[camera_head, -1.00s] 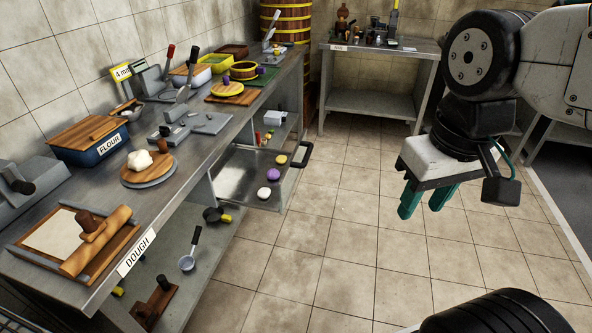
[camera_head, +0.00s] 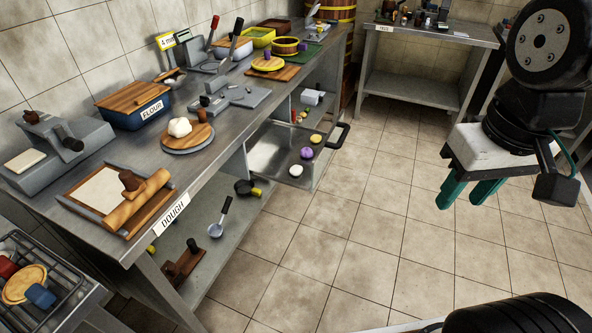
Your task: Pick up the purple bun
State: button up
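The purple bun (camera_head: 306,153) lies in the pulled-out metal drawer (camera_head: 265,150) under the long counter. A yellow bun (camera_head: 316,139) lies just behind it and a white bun (camera_head: 296,171) just in front of it. My gripper (camera_head: 468,196) hangs in the air at the right, over the floor and well apart from the drawer. Its two green fingers are spread with a gap between them, and nothing shows between them.
The drawer has a black handle (camera_head: 340,135) at its right end. The counter (camera_head: 205,175) carries a dough board, a flour box (camera_head: 135,105) and tools. A ladle (camera_head: 219,220) is on the lower shelf. The tiled floor (camera_head: 350,230) between the counter and my arm is clear.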

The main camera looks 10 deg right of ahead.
aim_at(306, 153)
jog(key=u, duration=0.05)
jog(key=i, duration=1.4)
jog(key=z, duration=0.4)
